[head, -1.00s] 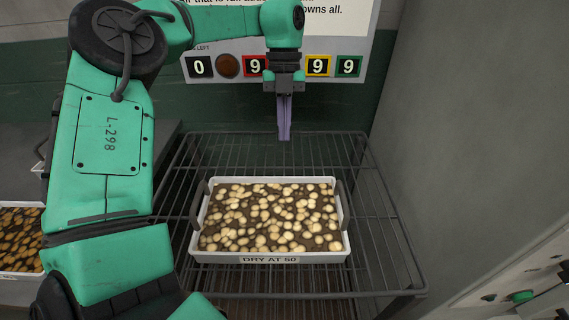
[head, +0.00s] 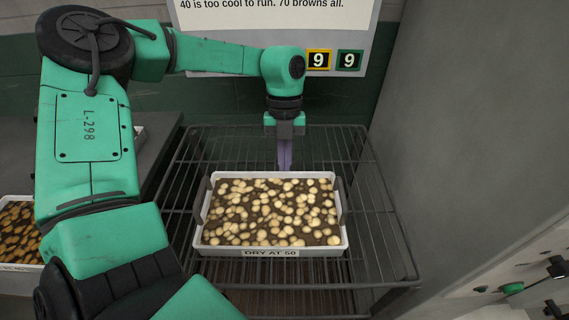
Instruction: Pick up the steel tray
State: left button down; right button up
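A pale, light-grey tray (head: 205,244) sits level on a wire rack. It is full of round cream pieces on a dark brown bed, has a dark handle at each end, and its front label reads "DRY AT 50". My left gripper (head: 285,168) points down just behind the tray's far rim, with its purple fingers together and nothing seen between them. Whether the fingertips touch the rim I cannot tell. My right gripper is not in view.
The wire rack (head: 384,240) has free room around the tray. A second tray (head: 20,281) of browner pieces is at the far left, partly behind my arm. A sign (head: 330,20) hangs behind. A grey wall (head: 470,130) and control knobs (head: 512,288) are on the right.

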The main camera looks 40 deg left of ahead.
aim_at(284, 215)
pick_arm(q)
jog(key=s+d+b, duration=0.1)
jog(key=s+d, duration=0.1)
jog(key=s, duration=0.1)
jog(key=s+d+b, duration=0.1)
jog(key=s+d, duration=0.1)
jog(key=s+d+b, duration=0.1)
jog(key=s+d, duration=0.1)
jog(key=s, duration=0.1)
jog(key=shift+s+d, duration=0.25)
jog(key=shift+s, duration=0.1)
jog(key=v, duration=1.4)
jog(key=shift+r, duration=0.3)
jog(key=shift+a, duration=0.1)
